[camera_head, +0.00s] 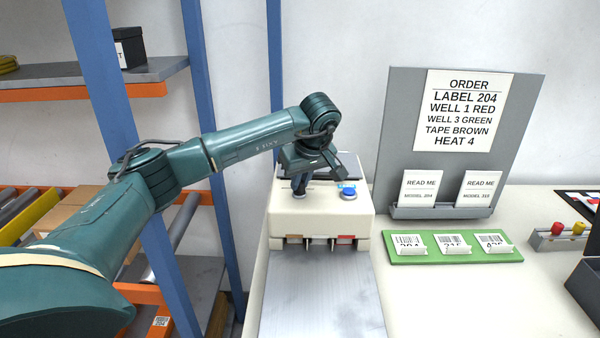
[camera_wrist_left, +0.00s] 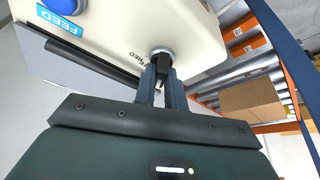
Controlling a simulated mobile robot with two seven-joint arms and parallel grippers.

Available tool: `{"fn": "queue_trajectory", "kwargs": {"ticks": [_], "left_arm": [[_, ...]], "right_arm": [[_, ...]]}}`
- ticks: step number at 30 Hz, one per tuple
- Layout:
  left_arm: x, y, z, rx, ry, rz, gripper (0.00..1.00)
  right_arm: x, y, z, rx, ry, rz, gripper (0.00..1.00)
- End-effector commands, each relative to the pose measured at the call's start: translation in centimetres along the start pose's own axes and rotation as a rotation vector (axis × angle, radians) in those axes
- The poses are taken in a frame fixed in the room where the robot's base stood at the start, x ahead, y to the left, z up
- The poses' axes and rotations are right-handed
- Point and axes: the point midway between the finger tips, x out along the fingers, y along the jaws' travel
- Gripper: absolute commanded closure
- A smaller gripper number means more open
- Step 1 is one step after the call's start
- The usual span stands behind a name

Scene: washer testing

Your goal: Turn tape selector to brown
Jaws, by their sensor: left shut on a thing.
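The tape machine (camera_head: 320,219) is a cream box on the bench with a blue button (camera_head: 348,191) on top. In the left wrist view its cream top (camera_wrist_left: 185,27) shows a blue FEED label (camera_wrist_left: 62,21) and the printed word RED beside the selector knob (camera_wrist_left: 161,56). My left gripper (camera_head: 299,190) reaches down onto the machine's top, left of the blue button. In the left wrist view its fingers (camera_wrist_left: 162,80) are shut on the dark selector knob. The fingers hide much of the knob, so its setting cannot be told. My right gripper is not in view.
A green tray (camera_head: 440,260) with label cards lies right of the machine. A metal plate (camera_head: 318,300) extends in front. A blue-post rack (camera_head: 120,150) stands left.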

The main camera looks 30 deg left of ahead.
Motion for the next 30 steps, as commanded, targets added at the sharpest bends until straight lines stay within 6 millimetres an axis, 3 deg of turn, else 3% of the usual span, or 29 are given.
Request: {"fn": "queue_trajectory", "kwargs": {"ticks": [12,30], "left_arm": [[-0.19,0.18,-0.19,-0.233,0.002,-0.094,1.00],[-0.05,0.17,-0.21,-0.290,0.002,-0.117,1.00]], "right_arm": [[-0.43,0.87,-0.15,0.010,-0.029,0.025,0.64],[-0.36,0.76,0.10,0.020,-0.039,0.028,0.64]]}}
